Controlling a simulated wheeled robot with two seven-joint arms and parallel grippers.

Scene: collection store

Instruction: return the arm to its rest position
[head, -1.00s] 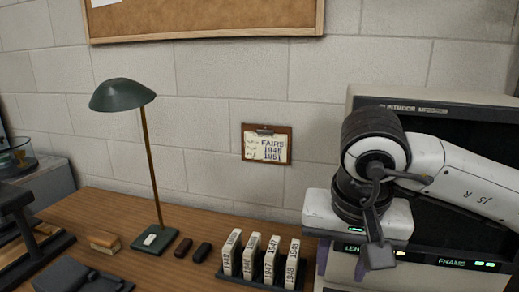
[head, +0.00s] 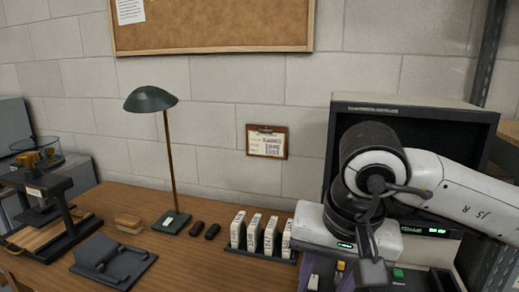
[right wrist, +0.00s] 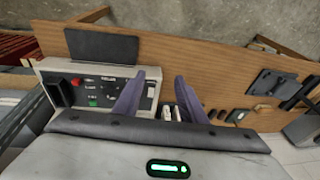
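My right arm comes in from the right in the head view, its white and black wrist in front of a grey, dark-screened machine (head: 420,108). My right gripper (head: 331,272) points down, with purple fingers partly hidden by the wrist. In the right wrist view, the fingers of the right gripper (right wrist: 160,78) stand apart with nothing held between them. My left gripper is in neither view.
The wooden table (head: 185,250) holds a green lamp (head: 151,99), a rack of white boxes (head: 262,236), small dark blocks (head: 204,230), a brush-like block (head: 129,224), a dark flat stand (head: 113,262) and a press-like device (head: 40,215). A clipboard (head: 266,141) hangs on the wall.

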